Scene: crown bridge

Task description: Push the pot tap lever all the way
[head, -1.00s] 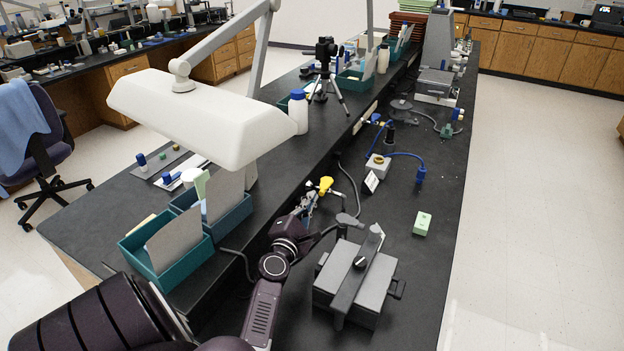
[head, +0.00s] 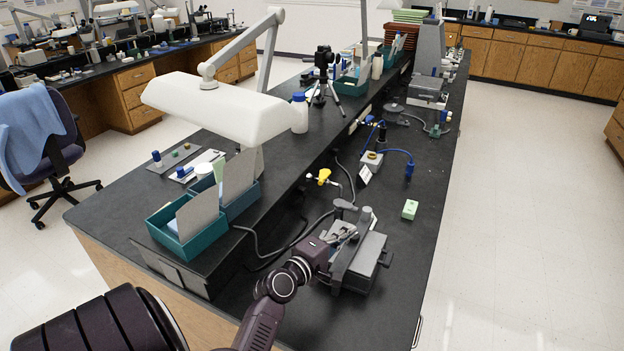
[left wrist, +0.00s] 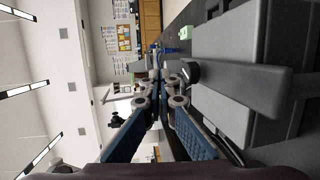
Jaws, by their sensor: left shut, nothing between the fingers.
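A grey box-shaped pot (head: 368,268) with black side handles and a bar across its lid stands on the lower bench. A small grey lever-like piece (head: 345,205) shows just beyond it; I cannot tell whether this is the tap lever. My left gripper (head: 351,234) is shut and empty at the pot's left side, close to the bar, and partly covers the pot. I cannot tell whether it touches. In the left wrist view, the shut fingers (left wrist: 160,76) point ahead beside the grey pot (left wrist: 225,108). My right gripper is not in view.
A yellow tap (head: 323,176) with a dark hose is at the raised shelf's side. Teal trays (head: 185,240) stand on the shelf under a white lamp (head: 220,108). A pale green box (head: 410,209) lies beyond the pot. The bench right of it is mostly clear.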

